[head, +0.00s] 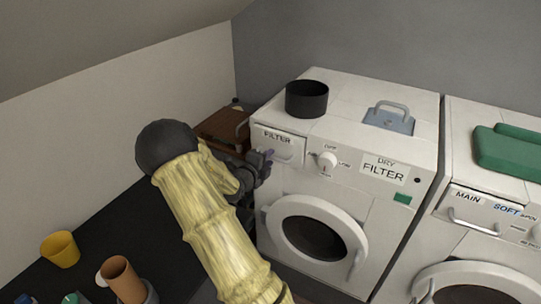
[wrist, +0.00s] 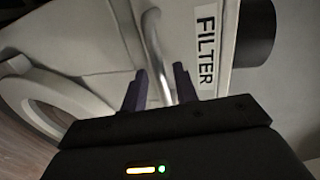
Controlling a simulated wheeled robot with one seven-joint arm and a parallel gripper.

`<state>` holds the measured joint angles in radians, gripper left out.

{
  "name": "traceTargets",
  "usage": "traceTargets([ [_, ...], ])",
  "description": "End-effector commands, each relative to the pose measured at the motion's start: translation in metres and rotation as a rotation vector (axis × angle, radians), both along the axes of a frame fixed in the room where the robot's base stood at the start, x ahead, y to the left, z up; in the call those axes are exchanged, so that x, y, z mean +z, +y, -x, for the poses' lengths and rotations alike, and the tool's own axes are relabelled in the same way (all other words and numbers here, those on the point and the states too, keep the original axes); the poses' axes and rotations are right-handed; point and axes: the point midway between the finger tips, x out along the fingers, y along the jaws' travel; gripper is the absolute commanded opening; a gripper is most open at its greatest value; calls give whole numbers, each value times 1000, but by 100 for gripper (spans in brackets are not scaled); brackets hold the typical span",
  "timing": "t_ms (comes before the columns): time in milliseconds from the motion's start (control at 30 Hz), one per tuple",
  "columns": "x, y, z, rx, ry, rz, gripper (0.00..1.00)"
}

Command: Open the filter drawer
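The filter drawer (head: 281,147) is at the upper left of the white dryer's front. It carries a FILTER label and looks flush with the front. Its curved metal handle (wrist: 158,55) runs between the two fingers of my gripper (wrist: 159,88) in the wrist view. The fingers are apart, one on each side of the bar, with gaps visible. In the head view my gripper (head: 267,160) is at the drawer's front, and it partly covers the handle.
The dryer (head: 350,100) has a black pot (head: 306,98) and a blue handled item (head: 389,118) on top. Its round door (head: 291,207) is below the drawer. A washer (head: 500,200) stands to the right. A brown box (head: 221,124) is behind my arm. Cups, including a yellow one (head: 60,249), stand at left.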

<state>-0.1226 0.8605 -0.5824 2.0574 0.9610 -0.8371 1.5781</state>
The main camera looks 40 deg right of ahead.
Motion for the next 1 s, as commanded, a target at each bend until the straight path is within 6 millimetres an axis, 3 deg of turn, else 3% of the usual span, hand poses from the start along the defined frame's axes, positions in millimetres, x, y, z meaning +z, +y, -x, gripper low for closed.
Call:
traceTargets([
  [167,-3,-17,-7,0,1,1,30],
  [467,-4,-18,-8,0,0,0,30],
  [633,-4,-18,-8,1,0,0,0],
  [1000,-5,-16,-3,-7,0,0,0],
])
